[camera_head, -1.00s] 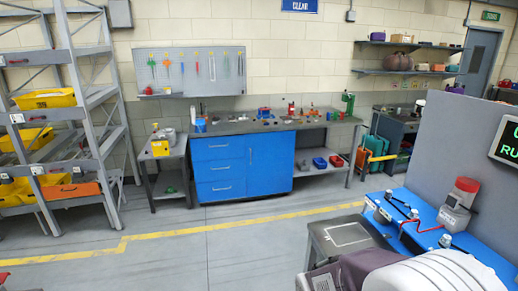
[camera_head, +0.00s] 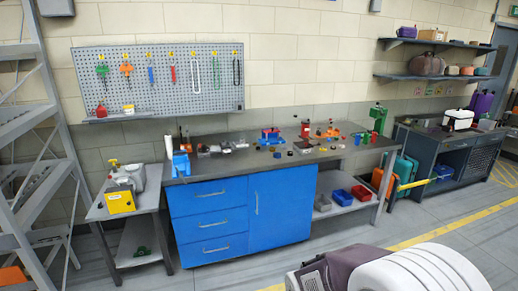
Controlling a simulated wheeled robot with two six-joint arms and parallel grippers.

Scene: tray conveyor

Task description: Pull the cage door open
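A dark mesh-fronted panel (camera_head: 483,155) shows under the bench at the far right. It looks shut, but it is small and I cannot tell if it is the cage door. No handle on it can be made out. Neither of my grippers is in view; only a white and dark part of my own body shows at the bottom right.
A workbench (camera_head: 284,154) with blue drawers (camera_head: 213,221) and a blue cabinet door stands ahead. A small side table (camera_head: 160,209) and a grey rack (camera_head: 40,190) are at left. Bare floor with a yellow line (camera_head: 430,235) lies at right.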

